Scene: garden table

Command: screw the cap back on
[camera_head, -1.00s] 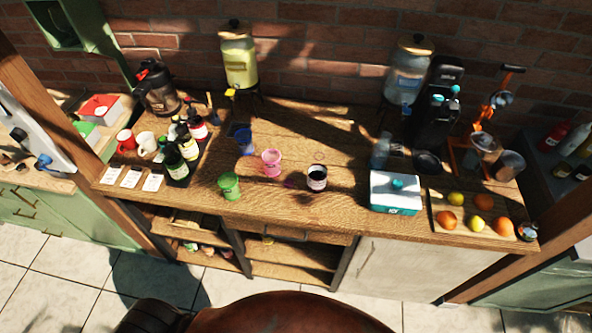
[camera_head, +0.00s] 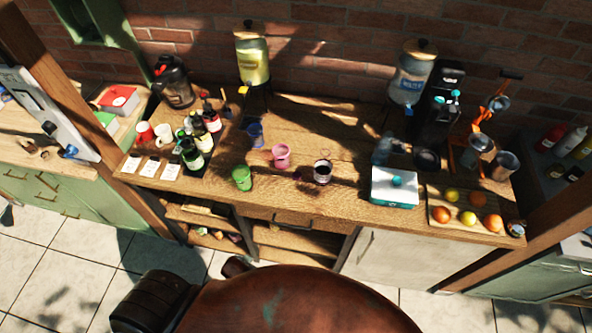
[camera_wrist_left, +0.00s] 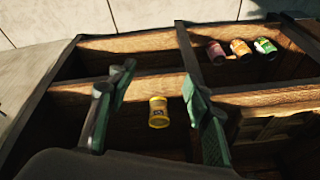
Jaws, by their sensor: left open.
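My left gripper (camera_wrist_left: 158,76) shows only in the left wrist view; its two green-grey fingers are apart. A small yellow jar (camera_wrist_left: 158,112) on a shelf shows between them, with no contact visible. In the head view, an open-looking jar with a pale label (camera_head: 322,173) stands on the counter, right of a pink cup (camera_head: 281,156). A group of dark bottles (camera_head: 196,150) stands at the left, and a clear bottle (camera_head: 383,149) stands behind the white box. I cannot tell which container the loose cap belongs to, or pick out the cap. My right gripper is not in view.
The wooden counter (camera_head: 300,125) carries a green cup (camera_head: 242,178), a blue cup (camera_head: 255,134), a white-and-teal box (camera_head: 395,188) and a fruit board (camera_head: 440,218). Open shelves lie below its front edge. Red, orange and green jars (camera_wrist_left: 240,48) sit in another shelf compartment.

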